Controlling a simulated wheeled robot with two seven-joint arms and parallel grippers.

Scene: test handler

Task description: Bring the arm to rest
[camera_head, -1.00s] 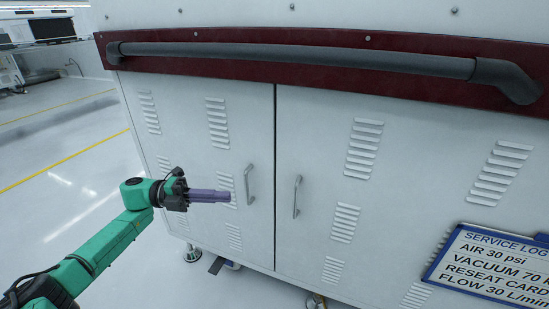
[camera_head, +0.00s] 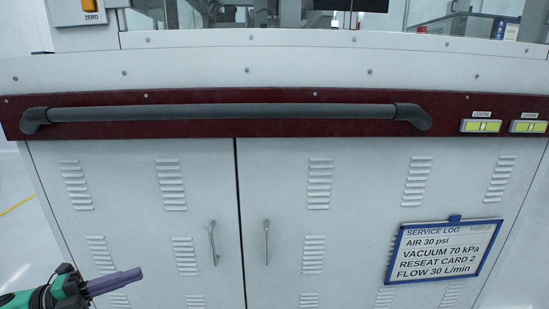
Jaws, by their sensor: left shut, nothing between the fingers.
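My left gripper (camera_head: 115,283) shows at the lower left, at the end of my green arm. Its purple fingers are shut with nothing between them and point right. It is in front of the left door of the white cabinet (camera_head: 200,225), below and left of the left door handle (camera_head: 213,243). I cannot tell how far it is from the door. My right gripper is not in view.
Both cabinet doors are closed; the right door has its own handle (camera_head: 266,242). A long dark rail (camera_head: 220,112) runs across a dark red band above. A blue-framed service log sign (camera_head: 444,251) hangs at the right. Floor shows at the far left.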

